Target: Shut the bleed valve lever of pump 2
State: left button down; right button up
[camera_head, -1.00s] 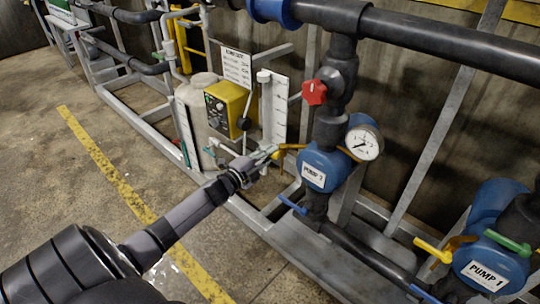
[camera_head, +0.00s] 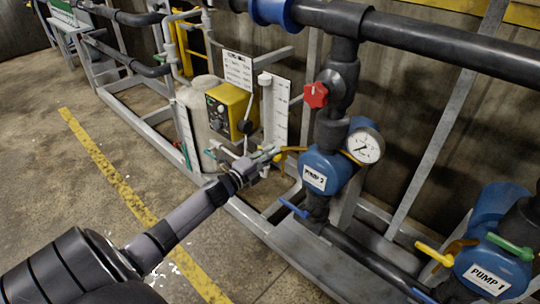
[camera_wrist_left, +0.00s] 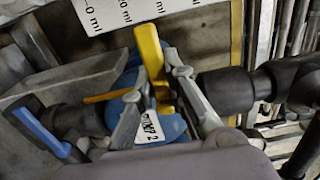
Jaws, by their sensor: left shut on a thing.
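Pump 2 (camera_head: 326,172) is a blue pump with a white label, and it also shows in the left wrist view (camera_wrist_left: 172,128). A yellow lever (camera_head: 291,149) sticks out from its left side, toward my left gripper (camera_head: 270,154). In the left wrist view the yellow lever (camera_wrist_left: 147,42) stands between the two grey fingers of that gripper (camera_wrist_left: 156,62), which is shut on it. The lever's pivot is hidden there. A blue lever (camera_head: 293,208) sits lower on pump 2. My right gripper is not in view.
A round gauge (camera_head: 364,146) and a red valve knob (camera_head: 315,95) are close by on pump 2. Pump 1 (camera_head: 489,272) stands at the lower right with yellow, green and blue levers. A yellow control box (camera_head: 229,109) is behind my gripper. The floor at left is open.

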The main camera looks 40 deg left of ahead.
pick_arm(q)
jog(key=shift+f, duration=0.1)
jog(key=c, duration=1.6)
grip_release()
jog(key=shift+s, duration=0.15)
jog(key=s, duration=0.7)
jog(key=s+a, duration=0.1)
jog(key=s, duration=0.3)
jog(key=shift+s, duration=0.35)
